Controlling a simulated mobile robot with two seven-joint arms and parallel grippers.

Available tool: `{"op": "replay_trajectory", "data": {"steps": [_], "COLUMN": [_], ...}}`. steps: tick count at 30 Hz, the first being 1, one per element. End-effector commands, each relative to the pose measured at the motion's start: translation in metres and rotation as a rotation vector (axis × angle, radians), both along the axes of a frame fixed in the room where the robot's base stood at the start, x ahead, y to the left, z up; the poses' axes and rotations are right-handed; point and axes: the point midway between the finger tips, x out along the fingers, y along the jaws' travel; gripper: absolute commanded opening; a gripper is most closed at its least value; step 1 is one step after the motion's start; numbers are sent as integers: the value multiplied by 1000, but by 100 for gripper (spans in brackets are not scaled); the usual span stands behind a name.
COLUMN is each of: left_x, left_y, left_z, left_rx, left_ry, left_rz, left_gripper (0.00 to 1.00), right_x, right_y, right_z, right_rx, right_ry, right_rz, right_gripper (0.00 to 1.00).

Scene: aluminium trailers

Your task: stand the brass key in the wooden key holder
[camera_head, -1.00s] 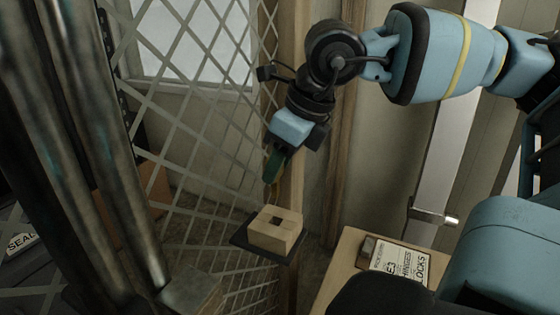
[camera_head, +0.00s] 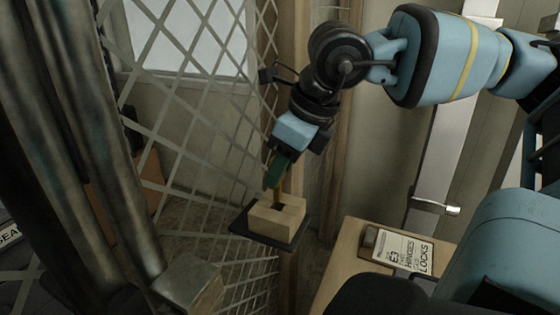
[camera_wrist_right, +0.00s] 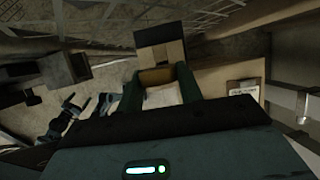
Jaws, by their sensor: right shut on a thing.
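The wooden key holder (camera_head: 278,222) is a pale square block with a square opening in its top, on a dark plate (camera_head: 247,229) by the lattice. My right gripper (camera_head: 275,178) is above it, pointing down, shut on the brass key (camera_head: 277,196). The key hangs roughly upright and its lower end meets the opening; I cannot tell how deep it reaches. In the wrist view the brass key (camera_wrist_right: 156,75) shows between the green fingers, with the wooden holder (camera_wrist_right: 160,54) just beyond. My left gripper is not in view.
A metal lattice (camera_head: 190,120) stands left of the holder, and a wooden post (camera_head: 298,100) rises behind it. A wooden surface (camera_head: 335,275) at lower right carries a labelled card (camera_head: 402,251). Thick metal tubes fill the left side.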

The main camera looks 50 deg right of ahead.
Motion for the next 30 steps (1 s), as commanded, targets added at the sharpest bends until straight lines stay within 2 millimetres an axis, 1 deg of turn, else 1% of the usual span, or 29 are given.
{"op": "replay_trajectory", "data": {"steps": [1,18,24,30], "left_x": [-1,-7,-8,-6], "left_y": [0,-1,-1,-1], "left_z": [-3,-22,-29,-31], "left_rx": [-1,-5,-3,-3], "left_ry": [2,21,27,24], "left_rz": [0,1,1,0], "left_gripper": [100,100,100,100], "right_x": [0,0,0,0], "right_y": [0,0,0,0], "right_z": [-4,-34,-41,-44], "right_rx": [1,0,0,0], "right_ry": [1,2,0,0], "right_rz": [0,0,0,0], "right_gripper": [8,8,8,8]}}
